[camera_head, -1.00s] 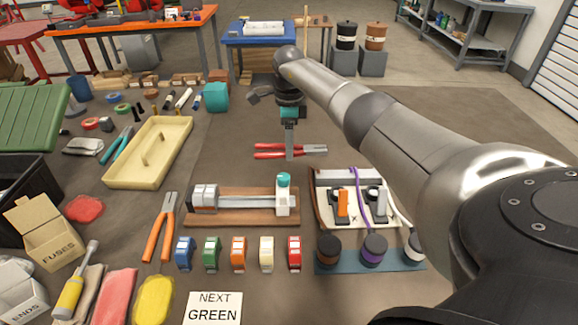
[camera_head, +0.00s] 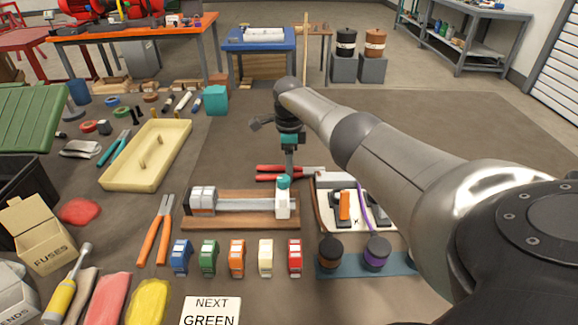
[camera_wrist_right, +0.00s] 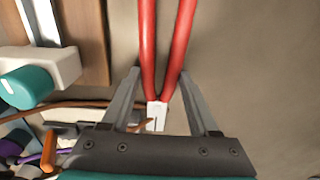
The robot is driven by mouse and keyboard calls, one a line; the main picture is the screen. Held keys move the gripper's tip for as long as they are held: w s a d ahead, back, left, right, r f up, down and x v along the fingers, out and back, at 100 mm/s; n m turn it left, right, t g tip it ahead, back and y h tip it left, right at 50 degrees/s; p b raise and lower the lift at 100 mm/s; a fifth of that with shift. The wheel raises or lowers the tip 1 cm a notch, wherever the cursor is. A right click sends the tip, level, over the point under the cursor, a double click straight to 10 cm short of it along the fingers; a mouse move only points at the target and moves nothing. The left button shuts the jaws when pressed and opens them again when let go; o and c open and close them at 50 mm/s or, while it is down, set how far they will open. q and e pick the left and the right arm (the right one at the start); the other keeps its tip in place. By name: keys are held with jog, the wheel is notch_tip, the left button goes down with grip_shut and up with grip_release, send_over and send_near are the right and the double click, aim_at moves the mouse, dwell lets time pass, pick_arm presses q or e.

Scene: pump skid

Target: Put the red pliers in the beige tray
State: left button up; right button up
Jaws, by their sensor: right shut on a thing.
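The red pliers (camera_head: 270,168) are in the middle of the head view, behind the rail fixture, with the red handles to the left. My right gripper (camera_head: 289,168) comes down over them and is shut on them. In the right wrist view, the gripper (camera_wrist_right: 160,103) has its fingers either side of the pliers' head, and the red handles (camera_wrist_right: 147,45) stretch away from it. Whether the pliers touch the table is unclear. My left gripper is not in view.
The rail fixture (camera_head: 240,207) with a teal knob (camera_head: 283,181) is close in front of the pliers. A white board (camera_head: 331,196) with switches and a purple cable is to the right. Orange pliers (camera_head: 158,230) lie in front of the tray. Bare table lies between tray and gripper.

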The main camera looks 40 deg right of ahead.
jog(key=o, duration=1.2)
jog(key=shift+r, duration=0.1)
